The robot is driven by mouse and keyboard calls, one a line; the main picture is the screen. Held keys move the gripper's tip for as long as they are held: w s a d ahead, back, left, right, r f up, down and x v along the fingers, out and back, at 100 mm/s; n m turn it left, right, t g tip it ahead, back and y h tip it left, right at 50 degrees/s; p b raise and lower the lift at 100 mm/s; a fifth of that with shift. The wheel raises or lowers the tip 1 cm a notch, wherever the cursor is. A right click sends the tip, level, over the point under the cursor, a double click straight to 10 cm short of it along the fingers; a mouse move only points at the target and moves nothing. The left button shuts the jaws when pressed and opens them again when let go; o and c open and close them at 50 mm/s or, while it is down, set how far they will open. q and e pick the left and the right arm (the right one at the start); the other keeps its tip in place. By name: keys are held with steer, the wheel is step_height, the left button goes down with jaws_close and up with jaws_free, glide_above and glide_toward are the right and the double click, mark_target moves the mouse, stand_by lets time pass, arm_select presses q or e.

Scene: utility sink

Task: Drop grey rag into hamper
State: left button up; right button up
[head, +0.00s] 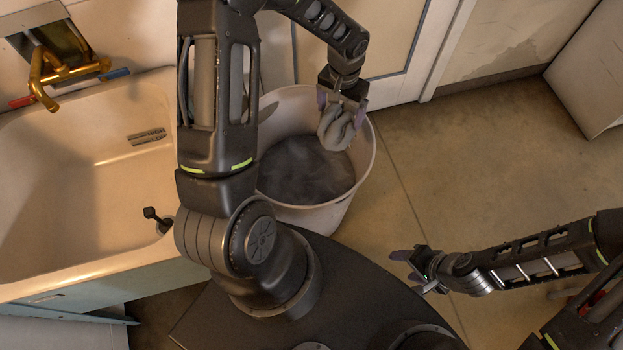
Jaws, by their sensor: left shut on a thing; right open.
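The grey rag (337,128) hangs bunched from my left gripper (340,105), which is shut on it. The gripper and rag show over the right rear part of the hamper (363,150), a round, pale, open-topped bin on the floor. Dark grey contents show inside the hamper. My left arm hides part of the hamper's left side. How high the rag is above the rim is hard to tell. My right gripper (414,268) is low at the right, open and empty, apart from the hamper.
A pale utility sink (80,190) with a brass faucet (60,72) stands at the left. A small black object (157,218) is at its right edge. A door (385,40) is behind the hamper. Bare floor (470,160) lies to the right. A white box-like unit (595,75) is at the far right.

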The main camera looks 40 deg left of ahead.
arm_select(q)
steer(key=s+a+f+b, duration=0.2)
steer(key=a+f+b, duration=0.2)
steer(key=a, duration=0.6)
step_height(320, 180, down, 3)
steer(key=shift+s+a+r+n+b, duration=0.1)
steer(key=shift+s+a+n+b, duration=0.2)
steer(key=shift+a, duration=0.1)
step_height(320, 180, down, 6)
steer(key=b, duration=0.4)
steer(key=o, duration=1.2)
steer(key=shift+o, duration=0.2)
steer(key=shift+r, duration=0.1)
